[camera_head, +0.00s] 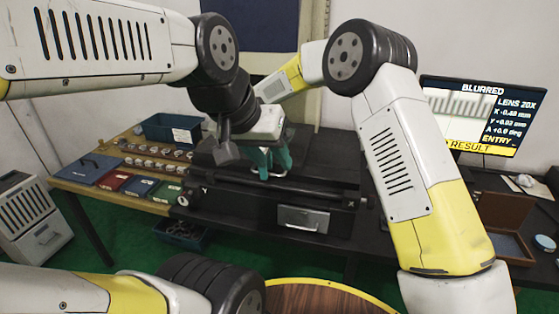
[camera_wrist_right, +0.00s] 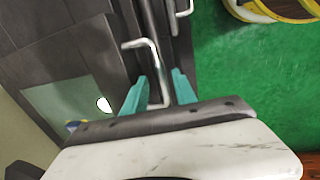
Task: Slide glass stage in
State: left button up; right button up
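The dark stage base (camera_head: 265,200), with Y and X marks on it, stands on the black bench. My right gripper (camera_head: 271,160) is over it, teal fingers pointing down. In the right wrist view my right gripper (camera_wrist_right: 159,92) has its fingers apart on either side of a thin metal handle (camera_wrist_right: 152,60). The handle lies between them; I cannot tell whether they touch it. A pale green glass pane (camera_wrist_right: 65,105) with a bright white spot lies left of the fingers, in a dark surround.
A monitor (camera_head: 480,115) reads BLURRED, LENS 20X. A wooden side table at left holds a blue bin (camera_head: 172,130), several rings and coloured trays (camera_head: 112,182). An open wooden box (camera_head: 500,235) is at right. My arm links crowd the space above the stage.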

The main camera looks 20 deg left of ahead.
notch_tip(320, 180, up, 8)
jog(key=s, duration=0.1)
jog(key=shift+s+f, duration=0.15)
jog(key=shift+s, duration=0.05)
